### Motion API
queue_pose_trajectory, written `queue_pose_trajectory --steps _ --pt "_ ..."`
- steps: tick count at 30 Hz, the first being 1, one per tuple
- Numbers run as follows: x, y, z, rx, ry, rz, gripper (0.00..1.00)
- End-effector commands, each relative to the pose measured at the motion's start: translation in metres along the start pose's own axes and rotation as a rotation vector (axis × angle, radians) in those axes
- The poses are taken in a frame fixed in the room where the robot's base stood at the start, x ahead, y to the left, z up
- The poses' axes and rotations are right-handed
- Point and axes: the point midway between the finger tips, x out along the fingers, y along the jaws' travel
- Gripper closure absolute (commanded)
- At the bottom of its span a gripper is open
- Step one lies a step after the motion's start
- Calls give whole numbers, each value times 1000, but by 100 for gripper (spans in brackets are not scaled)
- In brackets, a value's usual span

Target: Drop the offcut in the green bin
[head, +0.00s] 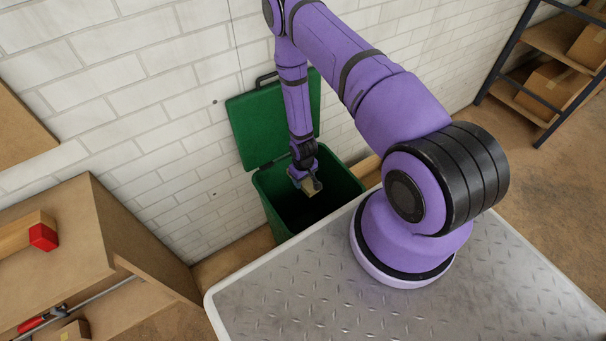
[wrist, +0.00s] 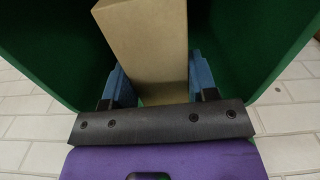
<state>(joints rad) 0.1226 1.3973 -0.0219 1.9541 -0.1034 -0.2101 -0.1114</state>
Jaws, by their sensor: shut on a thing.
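The green bin (head: 268,205) stands against the white brick wall with its lid (head: 256,135) swung up and open. My gripper (head: 308,184) is over the bin's open mouth, pointing down. It is shut on the offcut (head: 309,187), a small tan block. In the wrist view the offcut (wrist: 147,45) sits between the two blue fingers of my gripper (wrist: 155,88), with green bin walls on both sides of it. The bin's floor is dark in the head view.
A wooden bench (head: 55,268) with a red clamp end (head: 43,237) stands at the left. A dark-framed shelf (head: 520,62) with cardboard boxes (head: 556,84) is at the back right. The brick wall (head: 150,90) is close behind the bin.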

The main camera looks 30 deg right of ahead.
Motion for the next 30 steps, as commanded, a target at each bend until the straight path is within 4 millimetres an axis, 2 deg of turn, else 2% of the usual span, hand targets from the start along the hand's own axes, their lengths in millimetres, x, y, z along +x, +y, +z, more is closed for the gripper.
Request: queue_pose_trajectory --steps 6,17,18,21,30 --pt "15 0 0 0 1 0 74" --pt "18 0 0 0 1 0 74" --pt "18 0 0 0 1 0 38" --pt "18 0 0 0 1 0 17" --pt "17 0 0 0 1 0 17"
